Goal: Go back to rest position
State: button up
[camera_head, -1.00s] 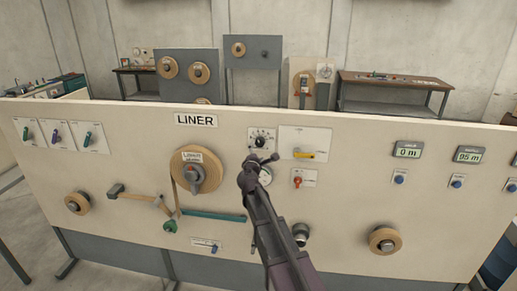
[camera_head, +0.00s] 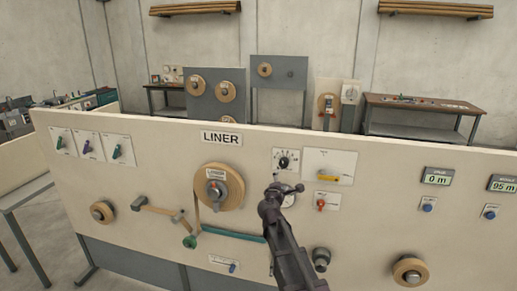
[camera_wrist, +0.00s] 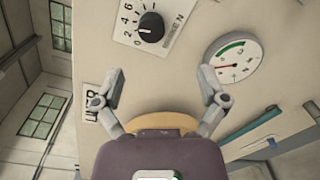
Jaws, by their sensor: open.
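My gripper (camera_head: 286,189) is in front of the cream LINER panel (camera_head: 120,185), near a white dial plate with a black knob (camera_head: 283,161). In the wrist view my gripper (camera_wrist: 160,88) has its two fingers wide apart with nothing between them. Beyond the fingers, the black knob (camera_wrist: 151,27) shows at the top and a round gauge (camera_wrist: 234,60) at the right. In the head view my gripper partly hides the gauge. A wooden liner roll (camera_head: 219,188) sits on the panel left of my gripper.
A red knob (camera_head: 321,204) and a yellow-handled lever (camera_head: 329,178) are right of my gripper. Digital displays (camera_head: 436,178) are farther right. A wooden roller (camera_head: 410,271) juts out at the lower right. Workbenches (camera_head: 420,105) stand behind the panel.

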jog(key=s+d+f+m+g+h+b, duration=0.1)
jog(key=s+d+f+m+g, duration=0.4)
jog(key=s+f+m, duration=0.2)
jog(key=s+d+f+m+g+b, duration=0.2)
jog(key=s+d+f+m+g, duration=0.2)
jog(key=s+d+f+m, duration=0.25)
jog(key=s+a+f+m+g+y+b, duration=0.1)
jog(key=s+a+f+m+g+y, duration=0.2)
jog(key=s, duration=0.6)
jog(key=s+a+f+m+g+y+b, duration=0.1)
jog(key=s+a+f+m+g+y, duration=0.2)
jog(key=s, duration=0.7)
notch_tip(320, 180, down, 4)
jog(key=shift+a+r+g+y, duration=0.15)
jog(key=shift+a+g+y, duration=0.35)
jog(key=shift+a+g, duration=0.5)
